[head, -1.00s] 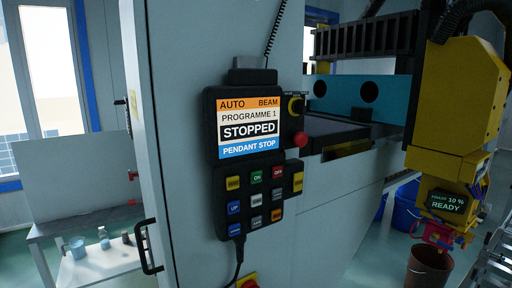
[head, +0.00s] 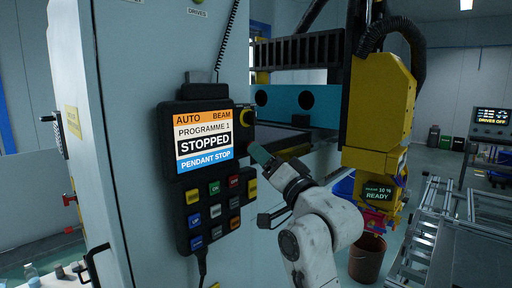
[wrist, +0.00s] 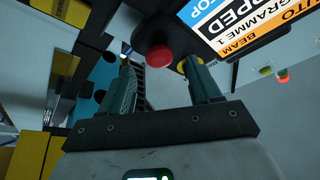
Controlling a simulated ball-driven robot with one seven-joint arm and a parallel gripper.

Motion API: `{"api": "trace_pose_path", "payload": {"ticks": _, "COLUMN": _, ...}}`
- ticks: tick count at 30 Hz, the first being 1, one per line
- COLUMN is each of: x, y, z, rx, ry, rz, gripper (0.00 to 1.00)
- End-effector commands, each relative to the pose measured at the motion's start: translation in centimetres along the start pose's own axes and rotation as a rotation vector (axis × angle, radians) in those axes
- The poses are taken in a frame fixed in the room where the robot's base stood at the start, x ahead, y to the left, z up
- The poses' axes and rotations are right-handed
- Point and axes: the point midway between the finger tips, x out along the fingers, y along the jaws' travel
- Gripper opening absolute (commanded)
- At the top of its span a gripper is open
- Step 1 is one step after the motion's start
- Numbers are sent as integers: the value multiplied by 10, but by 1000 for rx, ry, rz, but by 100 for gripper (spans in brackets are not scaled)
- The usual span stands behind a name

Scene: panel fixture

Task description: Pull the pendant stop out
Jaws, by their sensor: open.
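The pendant (head: 185,205) hangs on the grey cabinet side, its screen (head: 204,138) reading AUTO BEAM, PROGRAMME 1, STOPPED, PENDANT STOP. The red mushroom-shaped pendant stop (wrist: 159,57) shows in the wrist view, past the fingertips and roughly between them. In the head view my gripper hides it. I cannot tell whether either finger touches the stop.
Buttons (head: 213,188) fill the pendant's lower half, and a coiled cable (head: 226,40) runs up from its top. A yellow machine head (head: 380,105) with a READY display hangs at the right, above a brown bucket (head: 367,258). A slatted conveyor (head: 425,225) stands further right.

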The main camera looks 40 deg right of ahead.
Motion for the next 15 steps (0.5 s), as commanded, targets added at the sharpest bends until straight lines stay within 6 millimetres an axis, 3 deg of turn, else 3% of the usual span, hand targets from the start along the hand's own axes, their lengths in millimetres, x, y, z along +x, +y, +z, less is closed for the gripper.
{"api": "trace_pose_path", "payload": {"ticks": 6, "x": 29, "y": -1, "z": 0, "rx": 1, "ry": -2, "rz": 0, "gripper": 63}}
{"api": "trace_pose_path", "payload": {"ticks": 15, "x": 38, "y": 0, "z": 1, "rx": 0, "ry": -1, "rz": 0, "gripper": 63}}
